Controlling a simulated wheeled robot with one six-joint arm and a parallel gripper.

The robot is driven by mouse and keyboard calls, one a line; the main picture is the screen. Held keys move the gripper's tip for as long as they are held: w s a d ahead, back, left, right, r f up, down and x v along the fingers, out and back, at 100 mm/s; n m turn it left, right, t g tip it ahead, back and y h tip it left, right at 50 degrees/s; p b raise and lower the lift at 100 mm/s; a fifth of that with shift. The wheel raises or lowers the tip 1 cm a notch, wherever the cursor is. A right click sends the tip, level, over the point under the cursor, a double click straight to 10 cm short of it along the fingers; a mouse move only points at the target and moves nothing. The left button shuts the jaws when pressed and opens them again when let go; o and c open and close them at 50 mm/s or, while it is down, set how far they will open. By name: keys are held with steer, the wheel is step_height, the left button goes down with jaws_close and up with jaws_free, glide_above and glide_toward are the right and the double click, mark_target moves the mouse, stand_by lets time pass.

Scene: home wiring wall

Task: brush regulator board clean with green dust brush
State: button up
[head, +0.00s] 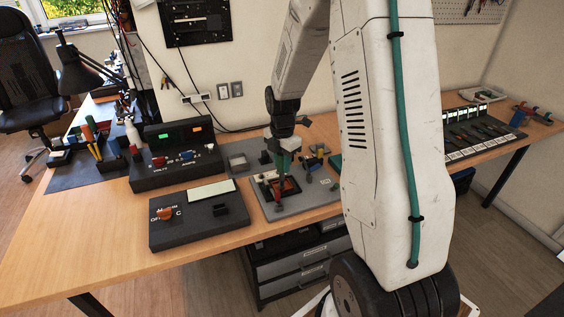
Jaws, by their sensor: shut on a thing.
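My gripper (283,147) points down over the grey fixture plate (322,196) at the middle of the bench. It is shut on the green dust brush (284,162), whose green body shows just below the jaws. The brush's lower end is over a small orange-brown board (291,186), which I take to be the regulator board. The board sits in a dark frame on the plate. From this view I cannot tell whether the bristles touch the board. Any dust on it is too small to make out.
A black control box with a pale display and orange knob (166,213) stands left of the plate. A black power supply (176,153) stands behind it. Small colored parts (318,153) crowd the plate's right side. The front-left bench (95,225) is clear.

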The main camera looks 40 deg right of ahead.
steer(key=shift+f, duration=0.35)
steer(key=shift+d, duration=0.2)
steer(key=shift+s+d+r, duration=0.1)
steer(key=shift+s+d, duration=0.05)
steer(key=shift+d, duration=0.1)
steer(key=shift+a, duration=0.15)
stand_by(0.5)
steer(key=shift+w+a, duration=0.3)
steer(key=shift+a, duration=0.5)
steer(key=shift+s+d, duration=0.1)
steer(key=shift+d, duration=0.1)
steer(key=shift+s+d, duration=0.25)
steer(key=shift+d, duration=0.5)
steer(key=shift+a, duration=0.1)
steer(key=shift+w+a, duration=0.25)
steer(key=shift+a, duration=0.6)
